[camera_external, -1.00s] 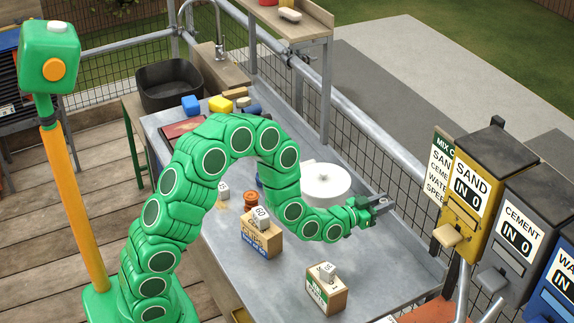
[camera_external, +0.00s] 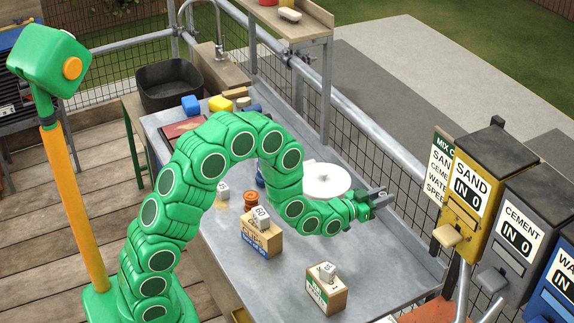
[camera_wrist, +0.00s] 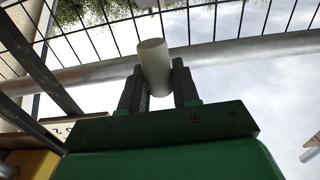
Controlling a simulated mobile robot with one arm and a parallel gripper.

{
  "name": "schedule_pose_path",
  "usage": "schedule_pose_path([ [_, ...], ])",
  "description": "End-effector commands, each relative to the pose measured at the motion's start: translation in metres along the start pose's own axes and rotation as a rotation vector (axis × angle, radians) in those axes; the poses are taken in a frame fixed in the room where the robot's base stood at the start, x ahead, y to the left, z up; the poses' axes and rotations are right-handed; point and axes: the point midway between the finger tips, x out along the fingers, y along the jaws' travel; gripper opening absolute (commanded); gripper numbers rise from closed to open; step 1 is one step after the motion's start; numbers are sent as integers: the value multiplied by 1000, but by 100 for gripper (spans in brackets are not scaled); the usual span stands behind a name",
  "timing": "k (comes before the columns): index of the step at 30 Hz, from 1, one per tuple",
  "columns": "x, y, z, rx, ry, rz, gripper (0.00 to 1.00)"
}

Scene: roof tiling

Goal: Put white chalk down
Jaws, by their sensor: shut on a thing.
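The white chalk (camera_wrist: 153,62) is a short pale cylinder between the two dark fingers of my gripper (camera_wrist: 160,85) in the wrist view. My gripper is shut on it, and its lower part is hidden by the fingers. In the external view my gripper (camera_external: 376,196) is held above the grey worktop (camera_external: 395,245), near its right edge by the railing. The chalk is too small to make out there.
Boxes with labelled blocks (camera_external: 262,236) (camera_external: 326,290) stand on the worktop. The sand dispenser (camera_external: 470,195) is to the right. Bare worktop lies between the boxes and the railing.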

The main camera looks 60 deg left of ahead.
Motion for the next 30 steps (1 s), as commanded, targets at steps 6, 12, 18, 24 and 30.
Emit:
schedule_pose_path([
  [6,11,-48,-35,-17,6,3,2],
  [12,15,-96,-65,-21,12,2,2],
  [18,10,-148,-85,-19,10,-10,2],
  [24,-4,-206,-98,-9,4,-33,2],
  [30,-25,-262,-102,2,-2,-66,2],
])
